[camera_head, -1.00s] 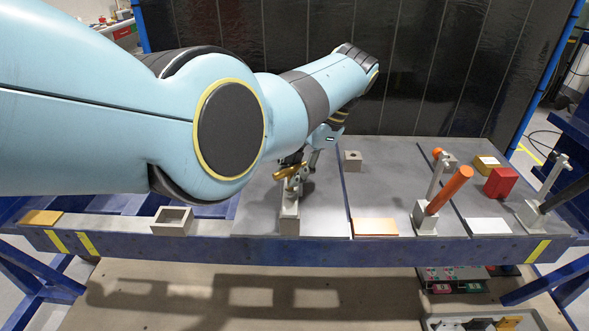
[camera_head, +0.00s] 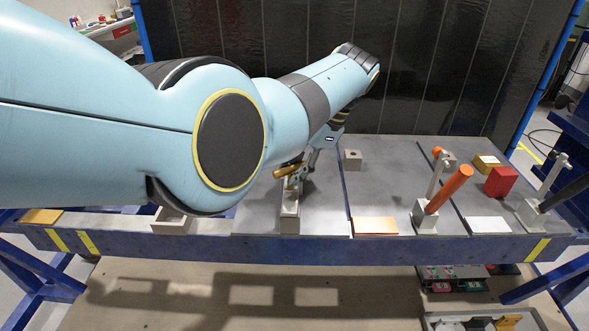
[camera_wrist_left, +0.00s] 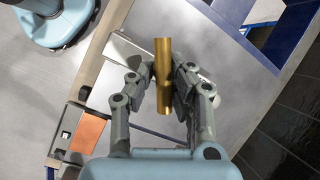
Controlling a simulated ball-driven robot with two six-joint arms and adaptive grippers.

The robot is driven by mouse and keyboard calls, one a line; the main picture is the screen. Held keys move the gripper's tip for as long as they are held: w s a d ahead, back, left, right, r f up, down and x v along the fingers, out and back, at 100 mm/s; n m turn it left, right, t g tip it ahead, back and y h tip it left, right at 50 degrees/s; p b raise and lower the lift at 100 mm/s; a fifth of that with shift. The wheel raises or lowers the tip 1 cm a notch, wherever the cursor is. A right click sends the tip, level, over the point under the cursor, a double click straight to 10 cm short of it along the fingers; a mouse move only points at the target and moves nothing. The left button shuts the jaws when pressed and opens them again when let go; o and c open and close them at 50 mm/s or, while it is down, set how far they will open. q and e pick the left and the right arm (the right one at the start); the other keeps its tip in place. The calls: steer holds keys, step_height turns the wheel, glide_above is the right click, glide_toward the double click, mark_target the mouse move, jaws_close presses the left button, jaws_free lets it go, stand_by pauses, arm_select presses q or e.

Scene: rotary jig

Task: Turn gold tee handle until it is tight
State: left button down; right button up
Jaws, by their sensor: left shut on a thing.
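The gold tee handle (camera_head: 288,170) sits on top of a grey jig post (camera_head: 289,208) near the front edge of the bench. My left gripper (camera_head: 305,168) is at the handle, with its arm reaching over from the left. In the left wrist view the gold bar (camera_wrist_left: 163,75) runs lengthwise between the two fingers of my left gripper (camera_wrist_left: 162,80), which is shut on it. The handle's stem and the screw below it are hidden. My right gripper does not show in either view.
To the right stand a clamp with an orange handle (camera_head: 449,190) and a clamp with a dark handle (camera_head: 565,194). A red block (camera_head: 500,181), a small grey block (camera_head: 352,160) and an orange plate (camera_head: 375,226) lie on the bench. A grey open box (camera_head: 172,226) is partly behind my arm.

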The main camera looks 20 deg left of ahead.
arm_select(q)
steer(key=shift+w+a+r, duration=0.15)
steer(key=shift+w+r, duration=0.1)
steer(key=c, duration=1.5)
jaws_free()
steer(key=shift+c, duration=0.2)
steer(key=o, duration=0.3)
steer(key=shift+a+f, duration=0.1)
steer(key=shift+f, duration=0.05)
steer(key=shift+s, duration=0.1)
step_height(320, 180, up, 10)
steer(key=shift+f, duration=0.1)
